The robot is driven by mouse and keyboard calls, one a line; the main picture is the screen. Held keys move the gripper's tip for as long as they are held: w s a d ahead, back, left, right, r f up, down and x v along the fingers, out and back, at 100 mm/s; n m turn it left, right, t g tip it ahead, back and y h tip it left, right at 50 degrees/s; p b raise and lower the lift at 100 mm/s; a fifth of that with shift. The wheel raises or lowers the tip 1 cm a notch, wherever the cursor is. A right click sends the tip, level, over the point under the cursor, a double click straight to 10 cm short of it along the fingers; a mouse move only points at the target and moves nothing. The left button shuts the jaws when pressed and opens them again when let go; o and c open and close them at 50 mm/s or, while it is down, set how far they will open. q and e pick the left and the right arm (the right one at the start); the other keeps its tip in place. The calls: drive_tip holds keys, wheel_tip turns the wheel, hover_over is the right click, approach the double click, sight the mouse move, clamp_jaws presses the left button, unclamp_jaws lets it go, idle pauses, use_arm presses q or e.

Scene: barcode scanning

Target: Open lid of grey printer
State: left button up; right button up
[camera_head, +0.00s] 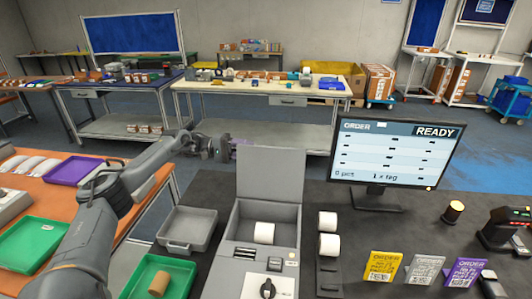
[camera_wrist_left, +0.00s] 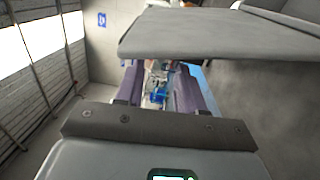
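The grey printer (camera_head: 256,253) stands on the dark counter in the head view. Its lid (camera_head: 272,172) is raised, standing up at the back, and a white label roll (camera_head: 264,233) shows inside. My left gripper (camera_head: 234,147) is just left of the raised lid near its top edge; I cannot tell whether they touch. In the left wrist view its two purplish fingers (camera_wrist_left: 157,90) are apart with nothing held between them. A flat grey panel, probably the lid (camera_wrist_left: 210,34), fills the upper right there. My right gripper is out of view.
A grey tray (camera_head: 188,230) and a green tray with a brown roll (camera_head: 159,284) lie left of the printer. To its right are white rolls (camera_head: 328,245), a monitor (camera_head: 385,165) reading READY, and several coloured order cards (camera_head: 383,266).

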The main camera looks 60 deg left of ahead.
sight(269, 152)
use_arm(q)
drive_tip(key=x, duration=0.8)
clamp_jaws()
drive_tip(key=shift+f, duration=0.1)
